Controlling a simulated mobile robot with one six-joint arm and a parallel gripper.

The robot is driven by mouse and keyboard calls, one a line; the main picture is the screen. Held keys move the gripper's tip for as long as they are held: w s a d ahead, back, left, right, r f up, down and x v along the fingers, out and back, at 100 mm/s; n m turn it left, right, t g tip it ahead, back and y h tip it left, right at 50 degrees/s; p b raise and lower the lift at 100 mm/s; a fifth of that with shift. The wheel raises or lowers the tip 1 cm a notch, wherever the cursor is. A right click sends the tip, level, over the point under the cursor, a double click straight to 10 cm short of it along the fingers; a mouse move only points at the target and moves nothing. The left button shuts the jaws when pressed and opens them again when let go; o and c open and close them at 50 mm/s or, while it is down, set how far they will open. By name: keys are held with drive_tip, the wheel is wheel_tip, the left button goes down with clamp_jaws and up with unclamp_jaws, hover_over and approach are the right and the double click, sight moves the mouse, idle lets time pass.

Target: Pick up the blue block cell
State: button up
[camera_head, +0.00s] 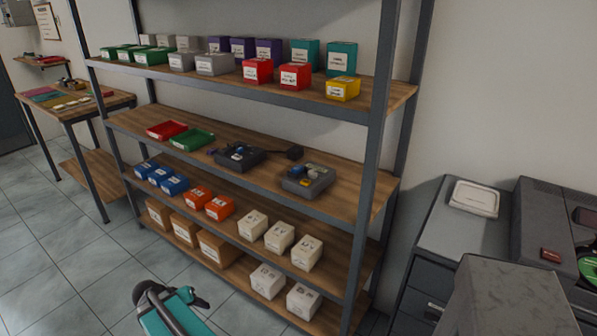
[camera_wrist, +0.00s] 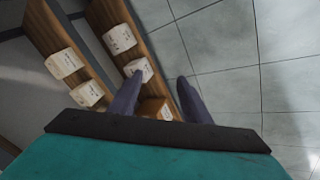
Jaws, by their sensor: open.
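No single object is clearly marked as the blue block cell. Several blue boxes with white labels (camera_head: 160,175) sit at the left end of the lower-middle shelf. A small blue piece (camera_head: 310,168) shows in the right grey tray device (camera_head: 308,184) on the middle shelf; its shape is too small to tell. My gripper (camera_wrist: 160,78) is open and empty, its two dark fingers apart. In the head view it is low in front of the rack, well below and apart from the middle shelf. No blue object shows in the wrist view.
The rack's dark metal post (camera_head: 369,170) and shelf edges stand in front of the shelves. White boxes (camera_head: 279,237) and brown boxes (camera_head: 220,246) fill the lower shelves. A grey cabinet (camera_head: 425,255) stands at right. The tiled floor (camera_head: 60,250) at left is clear.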

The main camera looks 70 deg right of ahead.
drive_tip(key=s+d+r+m+h+b, duration=0.1)
drive_tip(key=s+d+r+m+h, duration=0.15)
drive_tip(key=d+r, duration=0.7)
drive_tip(key=s+d+r+m+h, duration=0.1)
drive_tip(key=d+r+m+h, duration=0.15)
drive_tip(key=d+r, duration=0.7)
drive_tip(key=s+d+r+m+g+h, duration=0.1)
drive_tip(key=s+d+r+m, duration=0.2)
drive_tip(key=s+d+r, duration=0.3)
drive_tip(key=s+d+r+m+g+h, duration=0.1)
drive_tip(key=s+d+r+m, duration=0.2)
drive_tip(key=s+d+r, duration=0.2)
drive_tip(key=d+r, duration=0.3)
drive_tip(key=r, duration=0.4)
drive_tip(key=shift+s+m+g+h+b, duration=0.3)
drive_tip(key=shift+s+h+b, duration=0.05)
drive_tip(key=shift+h+b, duration=0.05)
drive_tip(key=shift+d+f, duration=0.1)
drive_tip(key=shift+d, duration=0.05)
drive_tip(key=p, duration=0.2)
approach(297, 169)
drive_tip(key=shift+w+x, duration=0.15)
drive_tip(key=shift+x, duration=0.85)
drive_tip(key=shift+w+x, duration=0.15)
drive_tip(key=shift+x, duration=0.8)
drive_tip(key=shift+d, duration=0.1)
drive_tip(key=shift+d, duration=0.15)
